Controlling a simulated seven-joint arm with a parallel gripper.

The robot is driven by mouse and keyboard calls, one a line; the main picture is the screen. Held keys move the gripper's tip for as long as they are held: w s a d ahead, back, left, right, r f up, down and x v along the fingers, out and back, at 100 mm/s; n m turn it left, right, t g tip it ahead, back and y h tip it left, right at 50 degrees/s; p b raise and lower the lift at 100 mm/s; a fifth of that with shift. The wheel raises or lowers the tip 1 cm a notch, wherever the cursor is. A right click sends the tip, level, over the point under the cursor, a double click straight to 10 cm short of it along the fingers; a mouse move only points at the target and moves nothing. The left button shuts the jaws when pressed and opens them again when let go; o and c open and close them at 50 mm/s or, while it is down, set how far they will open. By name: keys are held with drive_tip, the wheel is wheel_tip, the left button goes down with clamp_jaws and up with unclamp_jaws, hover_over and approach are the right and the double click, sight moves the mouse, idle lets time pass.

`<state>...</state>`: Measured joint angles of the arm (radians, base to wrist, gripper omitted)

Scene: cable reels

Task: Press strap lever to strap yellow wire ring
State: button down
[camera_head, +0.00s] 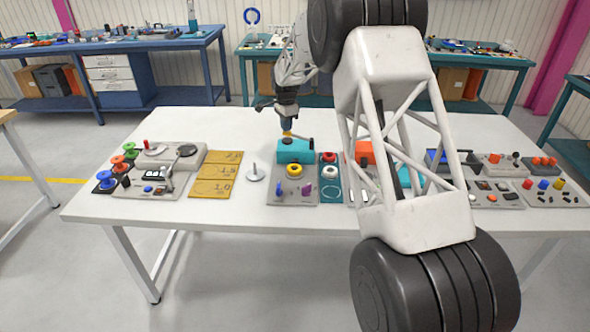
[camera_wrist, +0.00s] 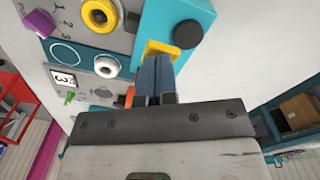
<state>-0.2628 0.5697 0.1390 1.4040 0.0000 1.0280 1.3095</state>
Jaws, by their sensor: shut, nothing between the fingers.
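The teal strap box (camera_head: 296,152) stands at the back of a grey panel, and it fills the top of the wrist view (camera_wrist: 150,20). A dark round knob (camera_wrist: 187,34), seemingly the lever's end, shows over it. The yellow wire ring (camera_head: 295,171) is in front of the box on the panel, and it shows at the upper left of the wrist view (camera_wrist: 98,14). My gripper (camera_head: 287,131) points down over the box. Its fingers (camera_wrist: 157,62) are shut and empty, beside a yellow part (camera_wrist: 160,48) on the box. Whether they touch it I cannot tell.
A red ring (camera_head: 329,157) and a white ring (camera_wrist: 107,67) are on the panel to the right of the box. A metal spindle (camera_head: 255,173) and yellow numbered plates (camera_head: 216,174) are to its left. My arm hides part of the table's right side.

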drive_tip(key=shift+f, duration=2.9)
wheel_tip(320, 180, up, 12)
drive_tip(key=shift+r, duration=0.1)
drive_tip(key=c, duration=1.8)
unclamp_jaws()
drive_tip(key=shift+c, duration=0.2)
